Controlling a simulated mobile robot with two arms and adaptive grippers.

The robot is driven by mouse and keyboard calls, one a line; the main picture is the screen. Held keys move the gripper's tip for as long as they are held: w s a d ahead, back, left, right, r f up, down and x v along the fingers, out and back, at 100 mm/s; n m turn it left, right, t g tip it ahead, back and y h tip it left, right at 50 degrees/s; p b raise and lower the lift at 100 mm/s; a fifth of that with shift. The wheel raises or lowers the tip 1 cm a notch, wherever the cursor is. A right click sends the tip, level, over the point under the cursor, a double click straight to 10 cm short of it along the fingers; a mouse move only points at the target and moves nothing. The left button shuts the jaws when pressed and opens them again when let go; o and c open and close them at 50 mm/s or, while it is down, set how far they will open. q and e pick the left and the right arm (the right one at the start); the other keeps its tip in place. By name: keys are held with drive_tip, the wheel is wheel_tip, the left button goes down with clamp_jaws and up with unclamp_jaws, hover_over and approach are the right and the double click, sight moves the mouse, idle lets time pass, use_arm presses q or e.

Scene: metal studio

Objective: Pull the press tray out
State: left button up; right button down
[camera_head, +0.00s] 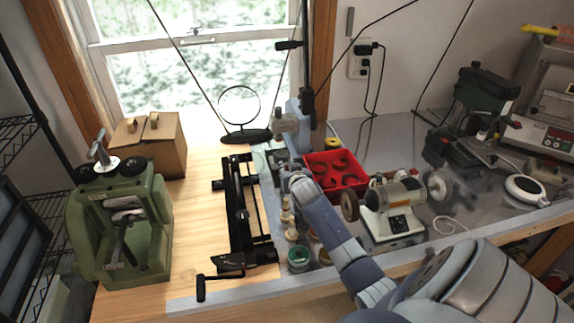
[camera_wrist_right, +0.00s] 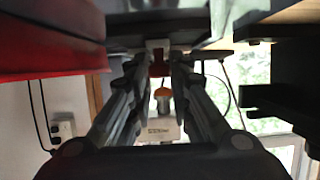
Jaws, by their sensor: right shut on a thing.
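My right gripper (camera_wrist_right: 160,62) is shut on a small pale tab (camera_wrist_right: 158,46) in the right wrist view. The tab is at the edge of a dark, flat slab (camera_wrist_right: 155,22), which looks like the press tray. In the head view my right gripper (camera_head: 290,172) reaches in front of the blue-grey press (camera_head: 303,125), and my wrist hides the tray and the held spot. The press also shows blurred beyond the fingers, with an orange part (camera_wrist_right: 163,93). My left gripper is in neither view.
A red divided bin (camera_head: 352,184) sits close right of my gripper. A black rail frame (camera_head: 238,215) lies to the left. Small pale pieces and a green roll (camera_head: 299,258) stand near my forearm. A bench grinder (camera_head: 393,205) stands to the right.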

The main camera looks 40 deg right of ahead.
drive_tip(key=shift+w+d, duration=0.15)
drive_tip(key=shift+w, duration=0.1)
drive_tip(key=c, duration=1.5)
unclamp_jaws()
drive_tip(key=shift+w+d+f, duration=0.1)
drive_tip(key=shift+w, duration=0.1)
drive_tip(key=shift+w+f, duration=0.1)
drive_tip(key=shift+r, duration=0.2)
drive_tip(key=shift+s, duration=0.3)
drive_tip(key=shift+s+a+r, duration=0.15)
drive_tip(key=shift+s+a, duration=0.25)
drive_tip(key=shift+s, duration=0.05)
drive_tip(key=v, duration=1)
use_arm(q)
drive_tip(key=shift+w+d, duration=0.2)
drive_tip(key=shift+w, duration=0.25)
use_arm(e)
drive_tip(key=shift+s+a+r, duration=0.15)
drive_tip(key=shift+s+r, duration=0.05)
drive_tip(key=shift+s, duration=0.05)
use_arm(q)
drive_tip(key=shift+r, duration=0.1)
use_arm(e)
drive_tip(key=shift+o, duration=0.3)
